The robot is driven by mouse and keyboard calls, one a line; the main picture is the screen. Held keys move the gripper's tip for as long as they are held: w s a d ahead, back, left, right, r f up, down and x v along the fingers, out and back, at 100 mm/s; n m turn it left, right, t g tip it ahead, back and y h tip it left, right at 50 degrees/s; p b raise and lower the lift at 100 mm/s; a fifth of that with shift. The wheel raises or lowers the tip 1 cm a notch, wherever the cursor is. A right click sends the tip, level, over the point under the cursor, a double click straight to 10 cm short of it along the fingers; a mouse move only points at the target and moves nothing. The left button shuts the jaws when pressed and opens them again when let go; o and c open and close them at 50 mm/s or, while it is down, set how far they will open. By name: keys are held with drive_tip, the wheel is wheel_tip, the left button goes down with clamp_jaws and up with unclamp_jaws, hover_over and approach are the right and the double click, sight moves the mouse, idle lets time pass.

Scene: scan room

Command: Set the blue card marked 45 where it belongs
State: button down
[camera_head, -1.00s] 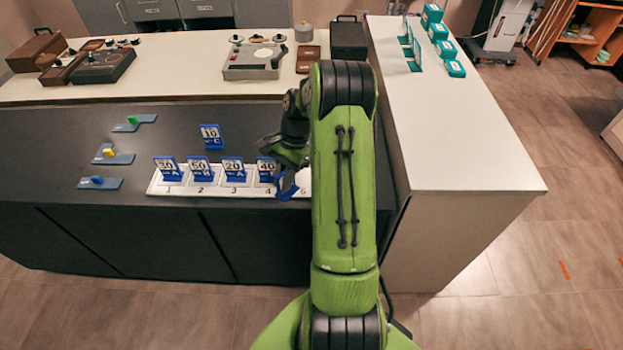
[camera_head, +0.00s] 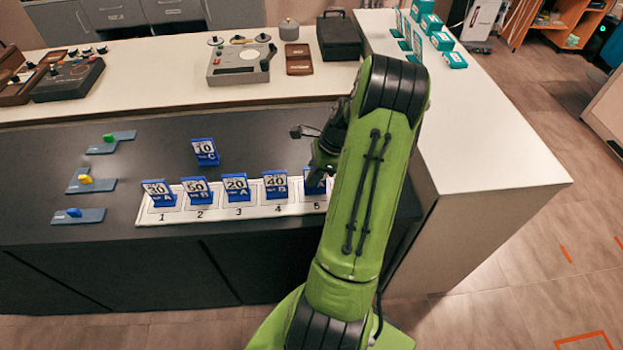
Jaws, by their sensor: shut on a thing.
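A blue card (camera_head: 315,184) stands upright at slot 5 of the white numbered rack (camera_head: 252,211). My arm hides much of it, and its number is not readable. My gripper (camera_head: 321,166) is shut on this card, its fingers mostly hidden behind my arm. Whether the card is fully seated cannot be told. Slots 1 to 4 hold blue cards: one whose number is hard to read (camera_head: 160,195), one marked 50 (camera_head: 197,191), one marked 20 (camera_head: 236,188) and one marked 40 (camera_head: 275,185). A blue card marked 10 (camera_head: 205,151) stands behind the rack on the dark table.
The dark table (camera_head: 150,165) also bears blue-grey plates with a green piece (camera_head: 108,138), a yellow piece (camera_head: 86,180) and a blue piece (camera_head: 73,212). A white counter (camera_head: 480,150) adjoins on the right. Recording devices (camera_head: 240,62) stand on the back counter.

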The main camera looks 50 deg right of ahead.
drive_tip(key=shift+f, duration=0.25)
drive_tip(key=shift+f, duration=0.15)
drive_tip(key=c, duration=1.1)
unclamp_jaws()
drive_tip(key=shift+s, duration=0.1)
